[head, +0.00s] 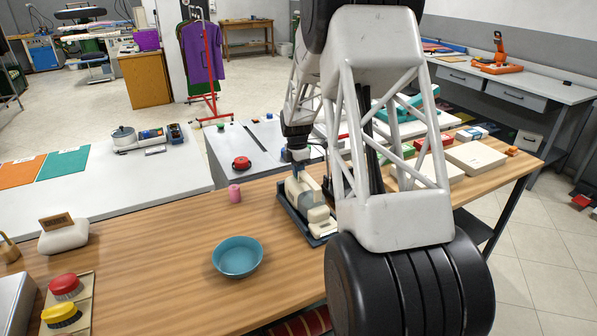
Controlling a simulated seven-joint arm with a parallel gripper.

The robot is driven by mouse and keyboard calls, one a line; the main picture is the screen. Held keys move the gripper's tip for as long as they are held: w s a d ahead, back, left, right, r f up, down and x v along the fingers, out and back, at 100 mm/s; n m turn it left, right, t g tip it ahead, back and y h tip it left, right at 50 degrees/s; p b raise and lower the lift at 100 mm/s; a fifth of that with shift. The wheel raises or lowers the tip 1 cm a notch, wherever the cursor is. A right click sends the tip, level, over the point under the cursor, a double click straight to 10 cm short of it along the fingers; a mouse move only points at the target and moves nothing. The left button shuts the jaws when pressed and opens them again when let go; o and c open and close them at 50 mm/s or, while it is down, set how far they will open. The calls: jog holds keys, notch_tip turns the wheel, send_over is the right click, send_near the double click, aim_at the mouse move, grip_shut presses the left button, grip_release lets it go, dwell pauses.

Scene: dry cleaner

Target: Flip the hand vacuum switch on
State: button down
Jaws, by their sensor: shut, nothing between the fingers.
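The cream hand vacuum (318,214) lies in a dark tray (297,217) on the wooden table, near the middle of the head view. My gripper (299,170) is shut and empty, pointing down at the far end of the vacuum. It is very close to the vacuum's top; I cannot tell whether it touches. My own arm covers the right side of the vacuum's surroundings. The switch is too small to make out, so I cannot tell its position.
A teal bowl (237,257) and a pink spool (234,193) stand left of the tray. White boxes (475,157) stand right of my arm. The table's middle left is clear.

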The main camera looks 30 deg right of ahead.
jog(key=shift+w, duration=0.2)
jog(key=shift+w+r, duration=0.2)
jog(key=shift+w, duration=0.35)
jog(key=shift+r, duration=0.1)
notch_tip(320, 180, up, 14)
jog(key=s, duration=0.1)
jog(key=shift+s, duration=0.35)
dwell(0.4)
dwell(0.5)
